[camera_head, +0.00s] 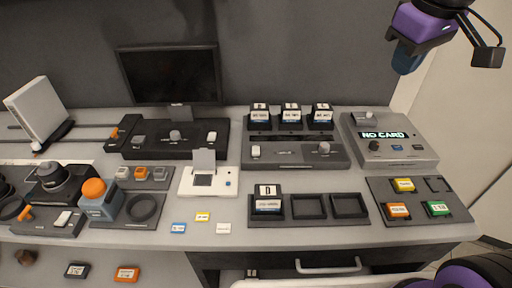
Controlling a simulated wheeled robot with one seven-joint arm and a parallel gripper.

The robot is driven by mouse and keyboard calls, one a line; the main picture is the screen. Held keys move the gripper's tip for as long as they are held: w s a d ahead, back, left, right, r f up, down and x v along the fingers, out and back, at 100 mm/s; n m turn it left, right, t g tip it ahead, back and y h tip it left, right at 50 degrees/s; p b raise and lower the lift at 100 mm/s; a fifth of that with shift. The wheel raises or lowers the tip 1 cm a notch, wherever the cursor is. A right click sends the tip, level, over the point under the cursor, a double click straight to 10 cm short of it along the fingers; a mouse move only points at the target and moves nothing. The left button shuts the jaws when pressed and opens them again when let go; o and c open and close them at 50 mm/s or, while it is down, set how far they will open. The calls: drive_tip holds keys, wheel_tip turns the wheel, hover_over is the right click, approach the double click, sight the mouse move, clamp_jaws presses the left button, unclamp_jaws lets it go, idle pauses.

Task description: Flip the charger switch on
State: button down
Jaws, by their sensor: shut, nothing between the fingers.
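A dark grey console (290,164) stands at the middle back of the desk, with labelled battery-like blocks (291,117) standing behind it. It looks like the charger, but I cannot read its label. A small light switch (256,151) is on its left part and a grey knob (324,148) on its right; I cannot tell which way the switch is set. My gripper (406,62) is at the upper right, above and apart from the desk. Its blue end is shut and empty, well to the right of the console.
A grey box (398,157) with a "NO CARD" display stands at the right. A black tray (330,219) with one block and empty bays lies in front of the console. A monitor (168,74), camera (60,184) and several small cards are to the left.

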drive_tip(key=w+a+f+n+g, duration=0.1)
drive_tip(key=w+a+f+n, duration=0.4)
drive_tip(key=w, duration=0.4)
drive_tip(key=n+g, duration=0.4)
drive_tip(key=n, duration=0.4)
hover_over(256, 153)
drive_tip(key=w, duration=0.2)
wheel_tip(256, 153, down, 18)
drive_tip(key=shift+r+y, duration=0.1)
drive_tip(key=shift+y, duration=0.2)
drive_tip(key=shift+s, duration=0.1)
drive_tip(key=f, duration=0.4)
drive_tip(key=s+f, duration=0.1)
drive_tip(key=f, duration=0.8)
drive_tip(key=shift+s+f, duration=0.3)
drive_tip(key=shift+f, duration=0.1)
drive_tip(key=shift+f, duration=0.1)
drive_tip(key=shift+s+f, duration=0.1)
